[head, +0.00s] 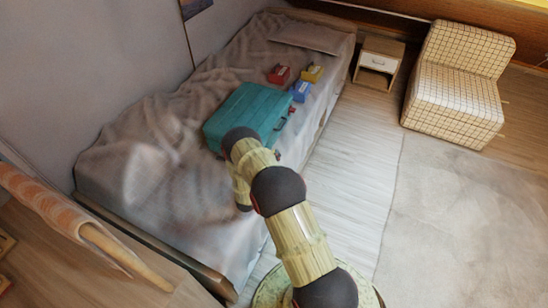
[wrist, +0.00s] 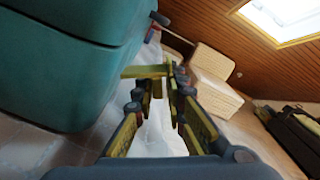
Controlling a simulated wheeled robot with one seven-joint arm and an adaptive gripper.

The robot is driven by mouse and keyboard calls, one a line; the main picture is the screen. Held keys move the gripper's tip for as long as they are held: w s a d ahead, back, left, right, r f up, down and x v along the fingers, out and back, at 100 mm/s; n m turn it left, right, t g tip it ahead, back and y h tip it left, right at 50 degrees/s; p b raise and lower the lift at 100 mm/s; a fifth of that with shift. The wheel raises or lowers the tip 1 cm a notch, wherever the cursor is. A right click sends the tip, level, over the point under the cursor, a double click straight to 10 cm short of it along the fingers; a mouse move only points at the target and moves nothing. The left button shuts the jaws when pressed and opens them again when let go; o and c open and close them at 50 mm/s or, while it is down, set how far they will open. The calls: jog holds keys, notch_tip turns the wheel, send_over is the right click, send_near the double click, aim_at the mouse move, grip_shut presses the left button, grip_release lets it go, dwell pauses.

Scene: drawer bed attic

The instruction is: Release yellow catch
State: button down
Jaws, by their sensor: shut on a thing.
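A teal case (head: 247,112) lies on the bed; its side fills the left of the wrist view (wrist: 70,65). A yellow bar (wrist: 144,71), which looks like the yellow catch, sticks out beside the case's edge, at the tips of my gripper. My gripper (wrist: 166,84) is shut on this bar, its fingers close together at the far end. How far the bar is turned cannot be told. In the head view my own arm hides the gripper and the catch.
Red (head: 279,74), yellow (head: 312,74) and blue (head: 299,92) boxes lie on the bed (head: 140,150) beyond the case. A nightstand (head: 377,62) and checked chair (head: 455,85) stand to the right. The floor (head: 350,170) beside the bed is clear.

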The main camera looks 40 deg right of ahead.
jog(key=shift+w+a+f, duration=0.15)
jog(key=shift+a+f, duration=0.1)
jog(key=c, duration=2)
grip_release()
jog(key=shift+w, duration=0.1)
jog(key=shift+c, duration=0.2)
jog(key=shift+o, duration=0.6)
jog(key=shift+d+r, duration=0.1)
jog(key=shift+r, duration=0.05)
jog(key=v, duration=1.2)
